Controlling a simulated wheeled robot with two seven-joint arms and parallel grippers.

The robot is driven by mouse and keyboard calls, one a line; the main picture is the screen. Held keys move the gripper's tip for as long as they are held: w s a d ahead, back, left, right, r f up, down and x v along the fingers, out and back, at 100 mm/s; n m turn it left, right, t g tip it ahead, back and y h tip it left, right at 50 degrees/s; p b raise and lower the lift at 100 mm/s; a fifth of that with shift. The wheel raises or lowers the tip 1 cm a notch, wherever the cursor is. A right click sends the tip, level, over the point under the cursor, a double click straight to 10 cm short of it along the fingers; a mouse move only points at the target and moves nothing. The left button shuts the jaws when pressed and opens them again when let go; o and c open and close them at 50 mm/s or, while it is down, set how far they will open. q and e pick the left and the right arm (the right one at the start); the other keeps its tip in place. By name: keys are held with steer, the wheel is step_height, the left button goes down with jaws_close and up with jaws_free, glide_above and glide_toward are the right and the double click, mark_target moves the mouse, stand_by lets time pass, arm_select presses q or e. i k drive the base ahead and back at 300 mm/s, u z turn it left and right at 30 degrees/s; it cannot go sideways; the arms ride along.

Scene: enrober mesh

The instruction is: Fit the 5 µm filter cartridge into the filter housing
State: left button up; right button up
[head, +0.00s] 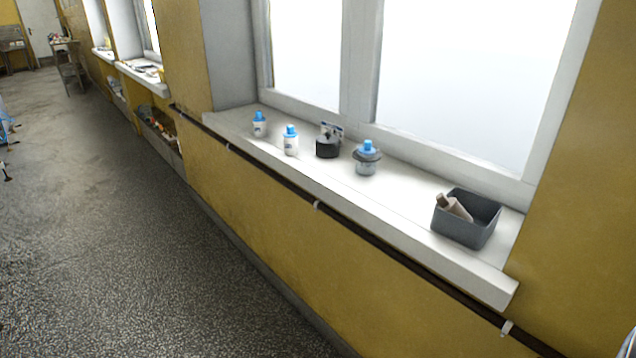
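Two white cartridges with blue tops stand upright on the white window sill (400,213), the left one (260,125) farther away and the other (291,141) nearer. Their labels are too small to read, so I cannot tell which is the 5 µm one. To their right is a low dark round part (327,147), possibly the filter housing, with a small printed card (332,129) behind it. Right of that stands a grey, see-through vessel with a blue top (367,158), which could also be part of the housing.
A grey open bin (463,231) with brownish cylindrical pieces (455,207) sits at the sill's right end. A dark pipe (318,205) runs along the yellow wall below. The speckled floor (130,240) in front is clear.

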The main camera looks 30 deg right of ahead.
mark_target(366, 165)
steer(key=u, duration=0.45)
steer(key=i, duration=1.2)
steer(key=z, duration=0.55)
steer(key=i, duration=1.2)
steer(key=z, duration=1.15)
